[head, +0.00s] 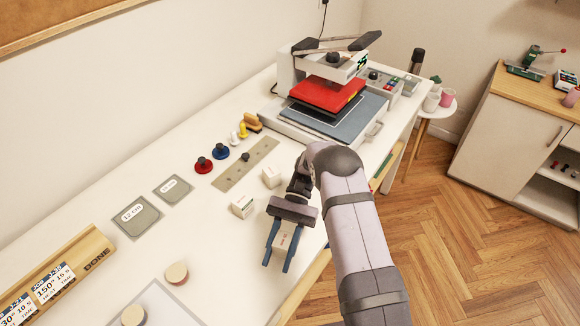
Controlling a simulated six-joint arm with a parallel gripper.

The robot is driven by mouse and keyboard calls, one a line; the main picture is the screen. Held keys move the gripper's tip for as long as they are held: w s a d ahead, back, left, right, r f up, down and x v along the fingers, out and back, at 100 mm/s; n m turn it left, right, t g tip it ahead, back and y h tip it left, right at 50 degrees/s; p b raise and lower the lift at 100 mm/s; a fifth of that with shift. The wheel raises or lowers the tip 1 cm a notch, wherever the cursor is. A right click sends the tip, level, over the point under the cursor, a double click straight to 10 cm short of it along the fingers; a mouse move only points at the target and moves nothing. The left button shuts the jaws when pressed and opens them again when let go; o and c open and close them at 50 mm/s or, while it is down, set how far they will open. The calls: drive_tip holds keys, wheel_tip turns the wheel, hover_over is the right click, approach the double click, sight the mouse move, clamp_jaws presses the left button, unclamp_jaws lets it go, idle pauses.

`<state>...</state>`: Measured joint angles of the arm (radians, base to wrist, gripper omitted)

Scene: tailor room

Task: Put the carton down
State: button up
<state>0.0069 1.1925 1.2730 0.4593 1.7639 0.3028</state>
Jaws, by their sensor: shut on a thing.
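A small white carton (284,239) with a faint dark mark sits between the blue fingers of my gripper (277,262). My gripper is shut on it, and the gripper's dark body hides part of it. The carton is over the front part of the white table (215,275), close to the front edge. I cannot tell whether it touches the table. Two similar white cartons stand on the table behind my gripper, one with print on its side (243,206) and one farther back (271,176).
A beige strip (232,174) with a dark knob, red and blue knobbed pieces and two grey labelled plates (136,216) lie behind. A heat press (320,95) stands at the far end. A wooden card rack (70,262) and a pale sheet with two round pieces are at left. Bare table lies between.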

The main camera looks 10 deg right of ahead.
drive_tip(key=w+a+r+m+t+y, duration=0.1)
drive_tip(key=w+m+t+y, duration=0.1)
drive_tip(key=w, duration=0.1)
drive_tip(key=w+a+r+m+t+y+b, duration=0.1)
drive_tip(key=w+a+m+t+y, duration=0.1)
drive_tip(key=w+m+t, duration=0.1)
drive_tip(key=w+a+r+m+t+y, duration=0.1)
drive_tip(key=w+a+m+t+y, duration=0.1)
drive_tip(key=w, duration=0.3)
drive_tip(key=shift+w+a+r+m+b, duration=0.15)
drive_tip(key=shift+w+r+m+b, duration=0.15)
drive_tip(key=shift+m, duration=0.4)
drive_tip(key=w+r+m+t+b, duration=0.25)
drive_tip(key=w+m+t, duration=0.35)
drive_tip(key=w+t, duration=0.3)
drive_tip(key=r+m+t+h+b, duration=0.2)
drive_tip(key=m+t+h+b, duration=0.55)
drive_tip(key=m, duration=0.35)
hover_over(285, 159)
drive_tip(key=shift+t, duration=0.35)
drive_tip(key=shift+f, duration=5.1)
drive_tip(key=shift+f+y, duration=0.1)
drive_tip(key=shift+y, duration=0.15)
drive_tip(key=o, duration=1.1)
drive_tip(key=shift+c, duration=0.2)
